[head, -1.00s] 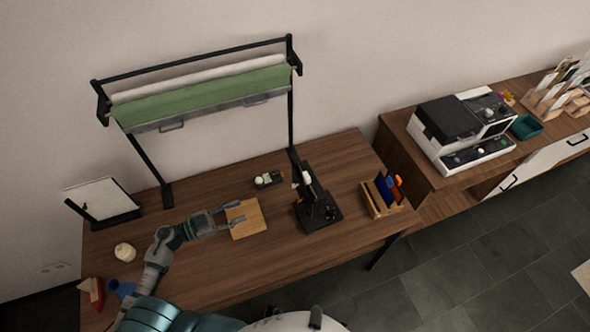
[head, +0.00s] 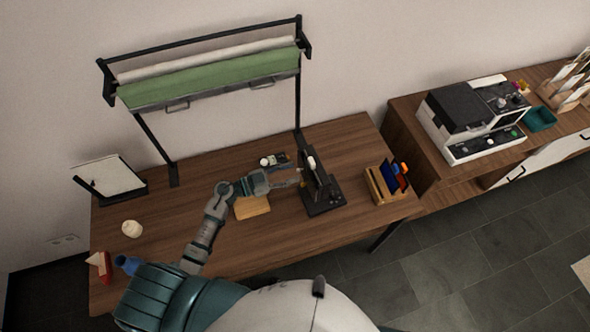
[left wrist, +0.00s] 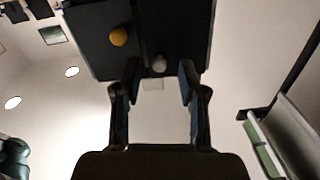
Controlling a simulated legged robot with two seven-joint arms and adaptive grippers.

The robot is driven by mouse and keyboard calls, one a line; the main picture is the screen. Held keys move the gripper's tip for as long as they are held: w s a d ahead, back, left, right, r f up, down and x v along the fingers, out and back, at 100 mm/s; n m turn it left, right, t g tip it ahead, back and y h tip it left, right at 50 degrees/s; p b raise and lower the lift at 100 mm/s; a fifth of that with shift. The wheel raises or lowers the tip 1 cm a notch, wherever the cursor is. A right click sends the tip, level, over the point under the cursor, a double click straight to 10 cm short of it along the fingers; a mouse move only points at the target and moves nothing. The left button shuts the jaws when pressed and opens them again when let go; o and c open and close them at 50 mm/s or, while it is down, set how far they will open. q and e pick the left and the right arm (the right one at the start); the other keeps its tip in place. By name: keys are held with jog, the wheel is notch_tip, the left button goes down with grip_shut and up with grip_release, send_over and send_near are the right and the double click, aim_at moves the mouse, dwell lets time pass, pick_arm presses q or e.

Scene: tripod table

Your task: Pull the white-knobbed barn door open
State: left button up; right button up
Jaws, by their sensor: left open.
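A black fixture (head: 325,192) stands on the table, with a pale knob (head: 311,162) on its upper part. In the left wrist view two dark door panels (left wrist: 185,25) hang side by side with a narrow seam between them. The left panel carries an orange knob (left wrist: 118,36), the right one a greyish-white knob (left wrist: 159,63) near its lower edge. My left gripper (head: 297,177) is open and reaches the fixture's left side. In the wrist view its fingertips (left wrist: 160,72) appear on either side of the white knob; contact cannot be told. My right gripper is out of view.
A wooden holder (head: 388,186) stands right of the fixture. A rack with a green roll (head: 210,77) rises at the back. The table's front middle is clear.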

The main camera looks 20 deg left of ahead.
pick_arm(q)
jog(key=shift+x, duration=1.1)
jog(key=c, duration=0.8)
grip_shut()
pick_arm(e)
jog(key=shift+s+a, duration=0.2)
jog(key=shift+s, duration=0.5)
